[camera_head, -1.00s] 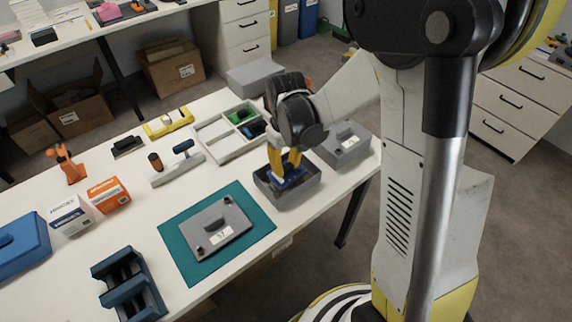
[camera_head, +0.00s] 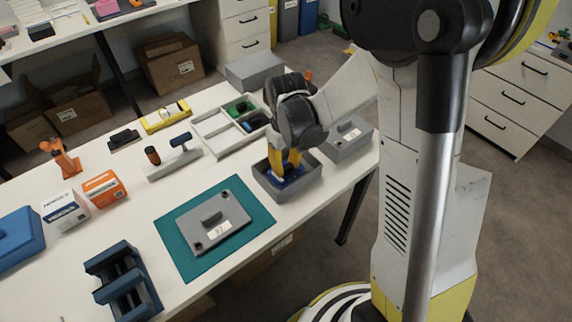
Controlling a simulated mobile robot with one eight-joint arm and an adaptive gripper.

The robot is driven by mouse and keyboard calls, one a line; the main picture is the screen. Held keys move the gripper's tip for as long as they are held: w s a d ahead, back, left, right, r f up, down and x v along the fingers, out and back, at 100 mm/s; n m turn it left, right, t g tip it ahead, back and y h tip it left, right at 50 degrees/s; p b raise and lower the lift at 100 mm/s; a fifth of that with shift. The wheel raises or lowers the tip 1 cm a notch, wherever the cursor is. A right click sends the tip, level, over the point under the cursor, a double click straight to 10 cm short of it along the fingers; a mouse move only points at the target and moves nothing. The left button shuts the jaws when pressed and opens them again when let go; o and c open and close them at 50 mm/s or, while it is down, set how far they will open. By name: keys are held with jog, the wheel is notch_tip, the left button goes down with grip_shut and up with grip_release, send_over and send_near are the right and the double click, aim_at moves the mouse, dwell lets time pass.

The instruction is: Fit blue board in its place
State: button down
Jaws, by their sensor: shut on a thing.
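The blue board (camera_head: 291,181) shows as a small patch of blue inside an open grey box (camera_head: 304,191) at the table's right front. My gripper (camera_head: 286,164) points down into this box with its yellow fingers, shut on the board. The fingers hide much of the board, and I cannot tell whether it lies flat on the box floor. A grey lid (camera_head: 210,221) with a handle and a label lies on a teal mat (camera_head: 250,199) left of the box.
A blue slotted holder (camera_head: 122,284) stands front left. Orange (camera_head: 104,188) and white cartons (camera_head: 64,210) stand left.

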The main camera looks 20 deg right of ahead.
jog(key=shift+f, duration=0.2)
jog(key=c, duration=1.1)
grip_release()
jog(key=shift+r, duration=0.1)
notch_tip(320, 180, up, 12)
